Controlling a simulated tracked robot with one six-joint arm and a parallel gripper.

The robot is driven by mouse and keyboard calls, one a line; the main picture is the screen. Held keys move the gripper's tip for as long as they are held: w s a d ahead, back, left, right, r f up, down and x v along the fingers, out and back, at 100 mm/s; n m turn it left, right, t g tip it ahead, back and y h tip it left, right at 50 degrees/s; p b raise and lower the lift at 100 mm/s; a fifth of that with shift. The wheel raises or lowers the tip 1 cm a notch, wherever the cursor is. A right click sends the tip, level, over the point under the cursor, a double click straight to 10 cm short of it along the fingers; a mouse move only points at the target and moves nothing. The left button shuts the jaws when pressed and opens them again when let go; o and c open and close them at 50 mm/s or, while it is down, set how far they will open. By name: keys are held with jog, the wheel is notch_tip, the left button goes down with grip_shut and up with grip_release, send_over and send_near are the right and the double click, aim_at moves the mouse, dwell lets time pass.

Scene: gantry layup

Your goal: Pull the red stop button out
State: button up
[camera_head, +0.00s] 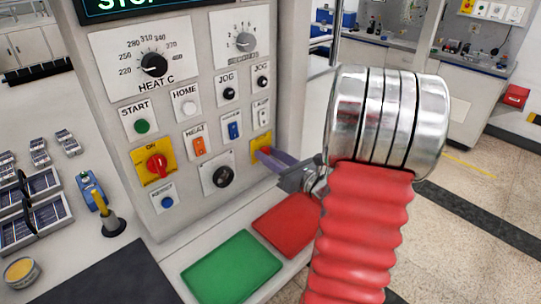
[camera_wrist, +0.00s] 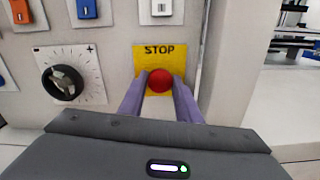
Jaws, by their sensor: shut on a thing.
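The red stop button (camera_wrist: 160,80) sits on a yellow plate marked STOP (camera_wrist: 160,54) low on the grey control panel, seen in the wrist view. My gripper (camera_wrist: 160,88) has its two purple fingers on either side of the red button, shut on it. In the head view my gripper (camera_head: 266,153) reaches the yellow plate (camera_head: 260,142) at the panel's lower right. The fingers hide the button there.
A black knob (camera_wrist: 63,82) is left of the stop plate, and a white switch (camera_wrist: 161,8) is above it. A red mat (camera_head: 288,224) and a green mat (camera_head: 232,266) lie below the panel. A red rotary switch (camera_head: 157,165) is on the panel's left.

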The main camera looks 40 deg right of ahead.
jog(key=shift+s, duration=0.65)
dwell(0.4)
jog(key=o, duration=1.1)
jog(key=shift+s, duration=0.1)
jog(key=s, duration=1.3)
jog(key=shift+s+d, duration=0.2)
jog(key=shift+s, duration=0.1)
